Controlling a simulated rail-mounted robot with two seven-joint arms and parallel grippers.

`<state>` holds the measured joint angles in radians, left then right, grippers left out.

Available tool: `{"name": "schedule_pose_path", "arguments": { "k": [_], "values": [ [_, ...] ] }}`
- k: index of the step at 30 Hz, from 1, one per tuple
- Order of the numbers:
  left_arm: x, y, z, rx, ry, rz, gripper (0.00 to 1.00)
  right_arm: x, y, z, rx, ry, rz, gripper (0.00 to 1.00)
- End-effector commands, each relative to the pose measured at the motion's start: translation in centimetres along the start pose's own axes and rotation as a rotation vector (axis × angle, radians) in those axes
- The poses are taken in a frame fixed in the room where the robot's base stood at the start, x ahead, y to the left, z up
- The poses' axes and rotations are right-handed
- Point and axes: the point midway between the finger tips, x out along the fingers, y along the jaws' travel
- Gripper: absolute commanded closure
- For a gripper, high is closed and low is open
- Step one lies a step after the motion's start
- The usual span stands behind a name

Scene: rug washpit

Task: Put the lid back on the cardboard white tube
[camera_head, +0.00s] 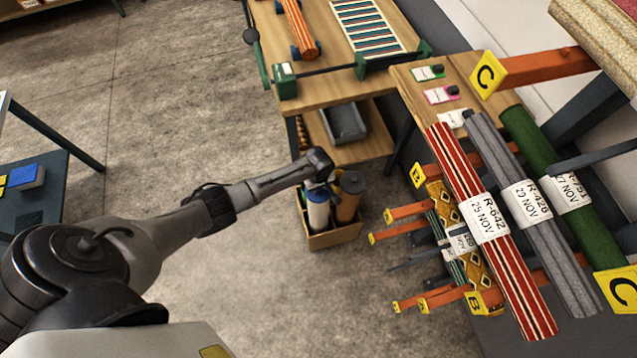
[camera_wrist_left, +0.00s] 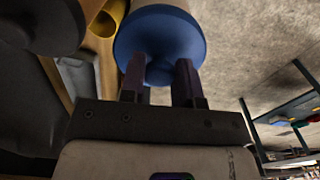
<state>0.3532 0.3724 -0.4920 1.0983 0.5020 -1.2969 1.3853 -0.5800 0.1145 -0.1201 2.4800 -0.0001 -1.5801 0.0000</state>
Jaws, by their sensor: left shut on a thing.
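The white cardboard tube (camera_head: 318,216) stands upright in a cardboard box on the floor. The blue lid (camera_head: 316,195) is at its top end, under my left gripper (camera_head: 318,182). In the left wrist view, the round blue lid (camera_wrist_left: 160,32) lies against the end of the white tube (camera_wrist_left: 158,4), with no clear gap. My left gripper (camera_wrist_left: 160,82) is shut on the middle part of the lid, one dark finger on each side. How far the lid is seated cannot be told. My right gripper is not in view.
The open box (camera_head: 335,238) also holds a brown tube (camera_head: 348,205) close beside the white one. A rack with rolled rugs (camera_head: 480,215) and orange arms stands to the right. A wooden bench (camera_head: 335,85) with a grey tray (camera_head: 345,122) is behind.

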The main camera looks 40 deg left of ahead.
Motion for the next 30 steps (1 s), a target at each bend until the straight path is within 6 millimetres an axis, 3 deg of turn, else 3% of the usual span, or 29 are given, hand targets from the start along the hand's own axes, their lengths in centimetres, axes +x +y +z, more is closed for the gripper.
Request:
{"name": "schedule_pose_path", "arguments": {
  "k": [1, 2, 10, 16, 24, 30],
  "values": [
    [-0.01, 0.00, -0.01, 0.000, 0.000, 0.000, 0.92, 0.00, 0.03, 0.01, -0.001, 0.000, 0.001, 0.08],
    [-0.01, 0.00, -0.01, 0.000, 0.000, 0.000, 0.68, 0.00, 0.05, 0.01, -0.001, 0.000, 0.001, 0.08],
    [-0.01, 0.00, -0.02, 0.000, 0.000, 0.000, 0.42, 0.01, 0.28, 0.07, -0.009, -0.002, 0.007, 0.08],
    [-0.01, -0.01, -0.02, 0.000, 0.000, 0.000, 0.38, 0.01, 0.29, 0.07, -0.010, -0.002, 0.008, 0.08],
    [-0.01, -0.01, -0.02, 0.000, 0.000, 0.000, 0.15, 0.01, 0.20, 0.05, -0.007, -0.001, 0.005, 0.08],
    [-0.02, -0.01, -0.02, 0.000, 0.000, 0.000, 0.15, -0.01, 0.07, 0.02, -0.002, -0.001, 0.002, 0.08]
  ]
}}
